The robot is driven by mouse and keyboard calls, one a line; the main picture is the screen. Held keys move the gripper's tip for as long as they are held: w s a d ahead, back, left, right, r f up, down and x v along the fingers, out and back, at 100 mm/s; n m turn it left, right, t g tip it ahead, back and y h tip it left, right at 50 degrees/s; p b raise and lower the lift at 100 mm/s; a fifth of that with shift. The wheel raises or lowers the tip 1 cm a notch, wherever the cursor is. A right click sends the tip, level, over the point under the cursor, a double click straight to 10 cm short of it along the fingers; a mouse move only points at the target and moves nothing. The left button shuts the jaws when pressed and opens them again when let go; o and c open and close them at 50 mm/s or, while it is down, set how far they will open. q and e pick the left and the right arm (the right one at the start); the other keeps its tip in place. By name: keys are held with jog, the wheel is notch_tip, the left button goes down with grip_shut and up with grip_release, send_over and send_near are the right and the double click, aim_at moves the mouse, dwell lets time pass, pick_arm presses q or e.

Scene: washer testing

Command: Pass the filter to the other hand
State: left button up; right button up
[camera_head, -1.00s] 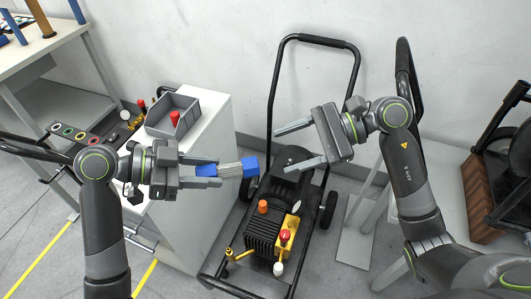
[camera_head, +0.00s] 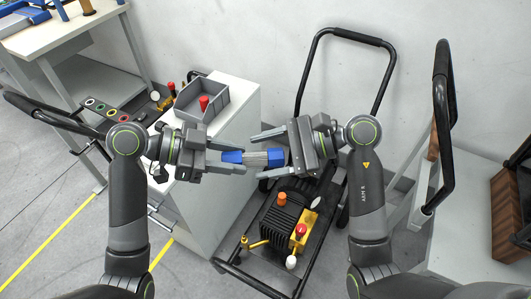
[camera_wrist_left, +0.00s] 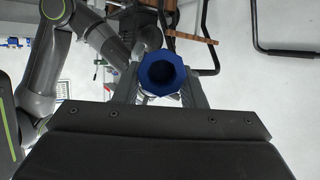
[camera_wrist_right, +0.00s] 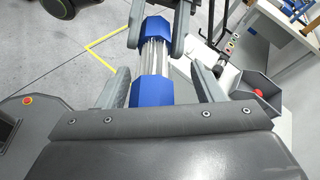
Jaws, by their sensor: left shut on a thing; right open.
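The filter (camera_head: 256,158) has a clear ribbed middle and blue ends. It lies level between my two hands in the head view. My left gripper (camera_head: 236,159) is shut on its left blue end. My right gripper (camera_head: 266,150) is open, its fingers on either side of the filter's right blue end. In the right wrist view the near blue end (camera_wrist_right: 152,91) lies between the open fingers, with gaps to both. The left wrist view shows the filter end-on, a blue ring (camera_wrist_left: 163,75) between the left fingers.
A black pressure washer (camera_head: 290,217) on a wheeled frame stands below the hands. A white cabinet (camera_head: 215,215) at the left bears a grey bin (camera_head: 203,98) with a red-topped part. A white table (camera_head: 480,225) stands at the right.

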jog(key=shift+a, duration=0.15)
jog(key=c, duration=0.9)
pick_arm(q)
jog(key=o, duration=1.1)
pick_arm(e)
jog(key=shift+c, duration=1)
